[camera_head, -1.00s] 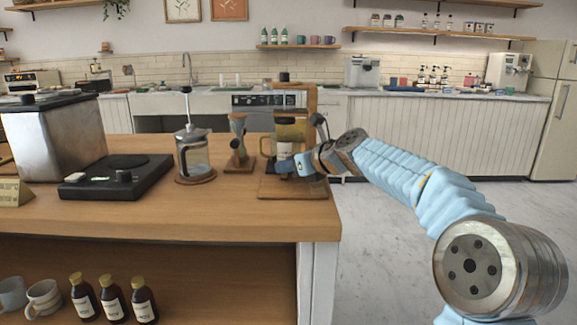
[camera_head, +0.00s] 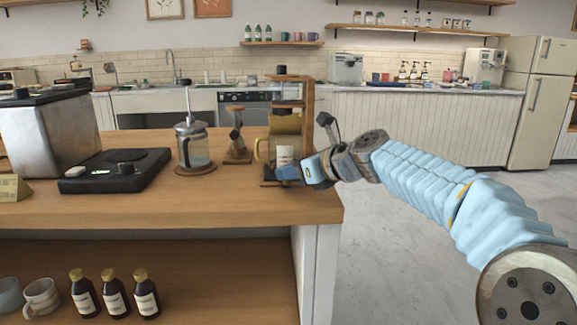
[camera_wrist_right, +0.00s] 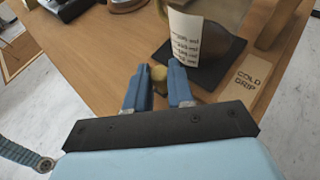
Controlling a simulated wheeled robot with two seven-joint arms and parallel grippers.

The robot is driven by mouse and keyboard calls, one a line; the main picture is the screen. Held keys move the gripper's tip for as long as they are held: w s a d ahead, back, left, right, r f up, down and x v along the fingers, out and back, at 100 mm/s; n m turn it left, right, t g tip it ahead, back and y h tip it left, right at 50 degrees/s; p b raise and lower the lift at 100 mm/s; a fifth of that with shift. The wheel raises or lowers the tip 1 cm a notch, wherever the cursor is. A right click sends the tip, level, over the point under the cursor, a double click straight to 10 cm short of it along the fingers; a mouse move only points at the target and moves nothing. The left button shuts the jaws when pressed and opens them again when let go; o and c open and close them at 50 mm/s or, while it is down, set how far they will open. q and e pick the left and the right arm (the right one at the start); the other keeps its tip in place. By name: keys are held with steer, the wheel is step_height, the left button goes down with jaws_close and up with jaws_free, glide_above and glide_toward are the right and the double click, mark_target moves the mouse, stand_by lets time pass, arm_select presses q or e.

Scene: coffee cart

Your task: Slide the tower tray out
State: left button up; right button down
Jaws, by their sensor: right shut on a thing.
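The brew tower (camera_head: 307,115) stands near the right end of the wooden counter, with an amber vessel (camera_head: 285,124) in its frame. A dark flat tray (camera_head: 266,183) shows low at its front, partly hidden by my right gripper (camera_head: 288,173). My right gripper's blue fingers (camera_wrist_right: 158,88) are shut on a small brass knob (camera_wrist_right: 158,75) at the near side of the tray. My left gripper is not in view.
A stand (camera_head: 236,140), a French press (camera_head: 192,148) and a black scale (camera_head: 115,170) stand left of the tower. The counter front (camera_head: 190,212) is clear.

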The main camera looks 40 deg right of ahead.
steer(key=shift+a+f, duration=0.15)
steer(key=c, duration=1)
jaws_free()
steer(key=shift+s, duration=0.15)
steer(key=shift+s+r, duration=0.1)
steer(key=shift+r, duration=0.1)
steer(key=v, duration=1.3)
steer(key=shift+s, duration=0.35)
